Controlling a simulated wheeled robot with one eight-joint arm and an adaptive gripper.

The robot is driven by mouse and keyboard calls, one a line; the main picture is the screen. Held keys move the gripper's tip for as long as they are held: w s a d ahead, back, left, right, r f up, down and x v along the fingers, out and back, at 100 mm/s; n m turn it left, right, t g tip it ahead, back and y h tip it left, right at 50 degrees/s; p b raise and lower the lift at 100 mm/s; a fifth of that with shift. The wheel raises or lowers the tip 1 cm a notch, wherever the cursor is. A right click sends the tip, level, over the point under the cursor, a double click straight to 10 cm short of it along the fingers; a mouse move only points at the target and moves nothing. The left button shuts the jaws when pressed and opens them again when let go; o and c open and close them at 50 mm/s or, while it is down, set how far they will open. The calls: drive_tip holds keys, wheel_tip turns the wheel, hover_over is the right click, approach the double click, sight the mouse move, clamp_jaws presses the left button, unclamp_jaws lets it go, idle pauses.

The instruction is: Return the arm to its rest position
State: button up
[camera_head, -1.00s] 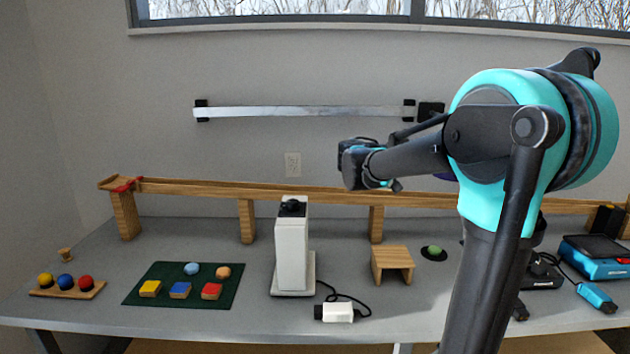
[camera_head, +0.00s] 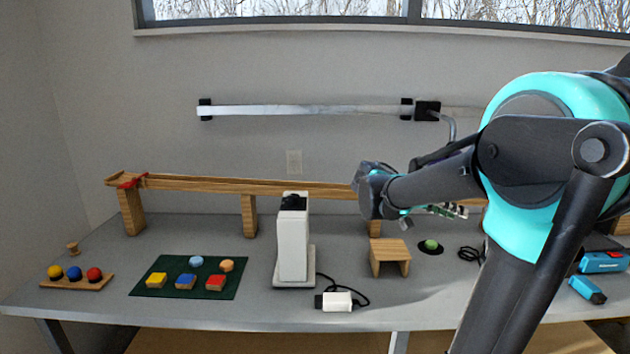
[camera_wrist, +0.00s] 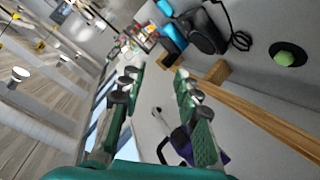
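My arm is folded, its teal and dark links filling the right side of the head view. My gripper (camera_head: 445,211) shows only partly there, its green fingers poking out behind the forearm, above the table's back part. In the wrist view my gripper (camera_wrist: 158,82) has its two green fingers spread apart. Nothing is held between them; a purple object (camera_wrist: 185,147) shows beyond them.
A grey table (camera_head: 110,245) carries a wooden rail (camera_head: 215,186), a white device (camera_head: 293,240), a small wooden stand (camera_head: 390,250), a green ball (camera_head: 431,244) and a dark green mat (camera_head: 183,290) with coloured blocks. Blue devices (camera_head: 600,262) sit at the right. Above the table, a metal bar (camera_head: 300,110) hangs on the wall.

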drive_tip(key=s+a+f+n+t+y, duration=0.1)
drive_tip(key=s+a+f+n+y, duration=0.25)
drive_tip(key=f, duration=0.55)
drive_tip(key=s+a+f+n+y, duration=0.2)
drive_tip(key=s+f+n+y, duration=0.15)
drive_tip(key=f, duration=0.55)
drive_tip(key=s+a+f+n+t+y, duration=0.2)
drive_tip(key=s+a+f+y, duration=0.4)
drive_tip(key=a, duration=0.5)
wheel_tip(320, 180, down, 3)
drive_tip(key=shift+s+r+n, duration=0.15)
drive_tip(key=shift+s+n, duration=0.35)
drive_tip(key=shift+n, duration=0.3)
